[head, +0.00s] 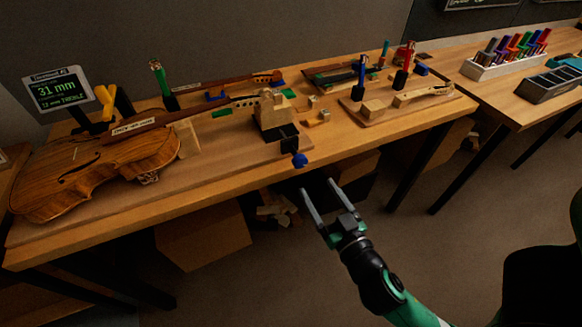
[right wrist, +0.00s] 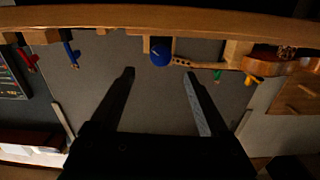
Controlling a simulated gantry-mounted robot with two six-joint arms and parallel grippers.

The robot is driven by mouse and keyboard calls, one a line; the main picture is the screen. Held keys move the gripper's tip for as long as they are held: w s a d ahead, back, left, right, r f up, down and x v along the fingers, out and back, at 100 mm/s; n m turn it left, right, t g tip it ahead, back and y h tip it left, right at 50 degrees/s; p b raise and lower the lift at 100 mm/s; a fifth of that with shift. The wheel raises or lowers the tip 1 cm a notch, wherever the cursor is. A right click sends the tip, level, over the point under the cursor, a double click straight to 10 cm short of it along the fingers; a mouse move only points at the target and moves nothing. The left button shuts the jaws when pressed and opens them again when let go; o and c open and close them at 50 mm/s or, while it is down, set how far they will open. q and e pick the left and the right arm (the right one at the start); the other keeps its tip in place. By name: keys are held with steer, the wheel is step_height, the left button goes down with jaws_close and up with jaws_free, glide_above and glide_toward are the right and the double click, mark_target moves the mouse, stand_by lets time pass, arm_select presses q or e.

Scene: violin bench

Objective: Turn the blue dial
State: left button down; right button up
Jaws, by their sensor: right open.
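The blue dial (head: 299,160) is a small round knob on a black clamp (head: 288,137) at the front edge of the violin bench. In the right wrist view the blue dial (right wrist: 160,52) shows ahead, near the bench edge, between the lines of my two fingers. My right gripper (head: 328,193) is open and empty, in front of and below the dial, apart from it. Its fingers also show in the right wrist view (right wrist: 158,80). My left gripper is not in view.
A violin (head: 95,165) lies on the bench at left, near a display reading 31 mm (head: 57,91). A wooden block (head: 272,110) stands behind the dial. A wooden tray (head: 385,115) with tools lies to the right. The space in front of the bench edge is free.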

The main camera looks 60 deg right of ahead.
mark_target(302, 164)
steer(key=x, duration=1.1)
steer(key=shift+w+d+r+p, duration=0.1)
steer(key=shift+w+d+p, duration=0.05)
steer(key=shift+w+p, duration=0.15)
jaws_close()
